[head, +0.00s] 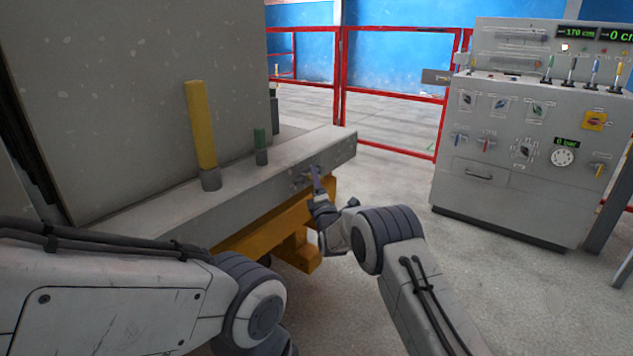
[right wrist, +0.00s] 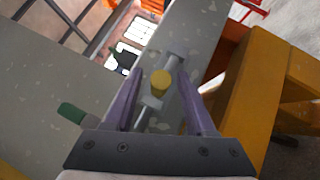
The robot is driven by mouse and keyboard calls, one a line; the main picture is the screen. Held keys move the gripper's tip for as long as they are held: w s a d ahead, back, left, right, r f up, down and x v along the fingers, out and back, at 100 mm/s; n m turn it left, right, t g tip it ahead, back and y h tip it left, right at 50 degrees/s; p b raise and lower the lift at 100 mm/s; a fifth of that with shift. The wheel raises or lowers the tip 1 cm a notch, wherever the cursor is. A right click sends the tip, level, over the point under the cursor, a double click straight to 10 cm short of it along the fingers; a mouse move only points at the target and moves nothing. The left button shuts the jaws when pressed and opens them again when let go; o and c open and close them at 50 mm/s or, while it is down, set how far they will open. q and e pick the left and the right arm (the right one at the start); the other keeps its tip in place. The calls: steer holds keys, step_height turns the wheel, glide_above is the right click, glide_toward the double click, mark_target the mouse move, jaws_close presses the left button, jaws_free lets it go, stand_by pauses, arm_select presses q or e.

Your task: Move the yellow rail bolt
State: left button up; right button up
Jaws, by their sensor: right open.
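The yellow rail bolt shows in the right wrist view as a yellow round end (right wrist: 161,82) on a grey metal shank and bracket, at the grey rail (right wrist: 198,38). My right gripper (right wrist: 161,74) is open, with one purple finger on each side of the yellow end; I cannot tell whether they touch it. In the head view my right gripper (head: 316,178) is at the front face of the rail (head: 235,190), near its right end, and the yellow end cannot be made out there. My left arm crosses the lower left; its gripper is not in view.
A yellow post (head: 201,125) and a short green post (head: 260,138) stand on the rail, before a large grey panel (head: 120,90). An orange beam (head: 270,222) runs below. A control console (head: 530,130) stands right, a red fence (head: 390,90) behind. Floor between is clear.

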steer(key=shift+w, duration=0.1)
jaws_close()
stand_by(1.4)
